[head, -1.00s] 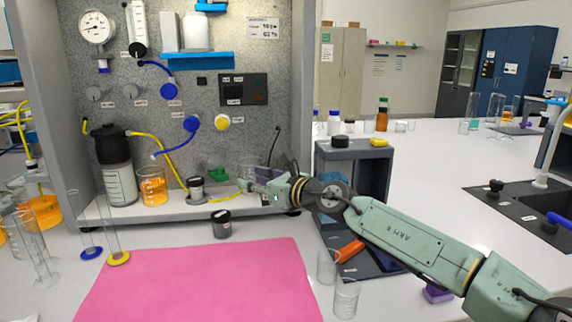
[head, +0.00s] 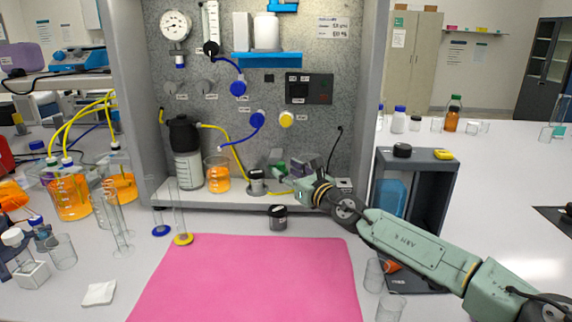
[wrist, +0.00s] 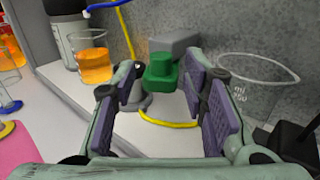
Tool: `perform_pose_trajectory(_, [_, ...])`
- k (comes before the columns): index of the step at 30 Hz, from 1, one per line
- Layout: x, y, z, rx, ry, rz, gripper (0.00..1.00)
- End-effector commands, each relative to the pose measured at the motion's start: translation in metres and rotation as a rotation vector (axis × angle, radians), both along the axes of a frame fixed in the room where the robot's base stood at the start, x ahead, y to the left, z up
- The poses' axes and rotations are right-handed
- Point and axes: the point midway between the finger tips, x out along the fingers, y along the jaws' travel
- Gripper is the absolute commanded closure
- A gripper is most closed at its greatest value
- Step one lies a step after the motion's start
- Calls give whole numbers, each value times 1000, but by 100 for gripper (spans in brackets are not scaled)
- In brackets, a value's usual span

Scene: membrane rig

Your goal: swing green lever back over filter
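The green lever (head: 276,158) stands near the back panel of the rig, just right of the filter (head: 257,182), a small grey round holder with a dark top. In the wrist view the green lever (wrist: 160,72) shows as a green block between and slightly beyond my fingers. The filter (wrist: 136,101) is partly hidden behind the left finger. My gripper (wrist: 163,90) is open, with purple pads on both sides and nothing held. In the head view my gripper (head: 297,172) is low over the rig shelf, right of the lever. Contact with the lever cannot be told.
A beaker of orange liquid (head: 217,175) and a black-topped bottle (head: 187,155) stand left of the filter. A yellow tube (wrist: 165,123) runs along the shelf. A clear beaker (wrist: 250,82) stands right of my fingers. A dark jar (head: 278,217) stands in front, by the pink mat (head: 250,280).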

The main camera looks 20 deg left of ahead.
Motion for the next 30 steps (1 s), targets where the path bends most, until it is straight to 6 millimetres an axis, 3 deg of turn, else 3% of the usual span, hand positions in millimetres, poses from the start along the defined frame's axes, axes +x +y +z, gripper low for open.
perform_pose_trajectory(6, [10, 13, 0, 0, 1, -1, 60])
perform_pose_trajectory(14, [11, 13, -1, 0, 1, -1, 60])
perform_pose_trajectory(30, [11, 13, 0, -1, 1, -1, 95])
